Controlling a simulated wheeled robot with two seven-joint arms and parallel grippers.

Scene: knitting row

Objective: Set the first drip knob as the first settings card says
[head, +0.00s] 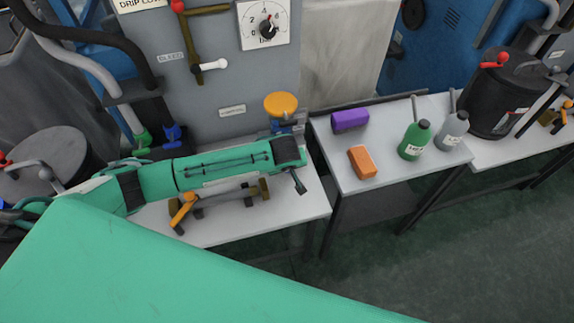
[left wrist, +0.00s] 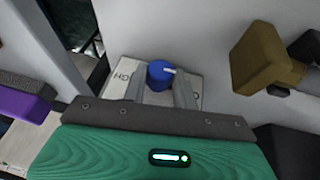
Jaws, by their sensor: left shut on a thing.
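A blue knob (left wrist: 159,75) with a white pointer sits on a pale plate (left wrist: 190,95) in the left wrist view. The pointer points right in that view. Lettering on the plate is mostly covered. My left gripper (left wrist: 159,82) has one finger on each side of the knob and is shut on it. In the head view my left gripper (head: 289,150) reaches to a small blue part (head: 285,128) at the grey wall, and its fingers are hard to see. A partly cut-off card reading "DRIP LO" (head: 140,4) is at the top. My right gripper is out of view.
A white dial (head: 264,25) with a black knob is on the wall. An orange round cap (head: 281,104) stands beside my left gripper. A purple block (head: 349,121), an orange block (head: 362,162), a green bottle (head: 414,141) and a grey bottle (head: 452,131) stand on the right bench.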

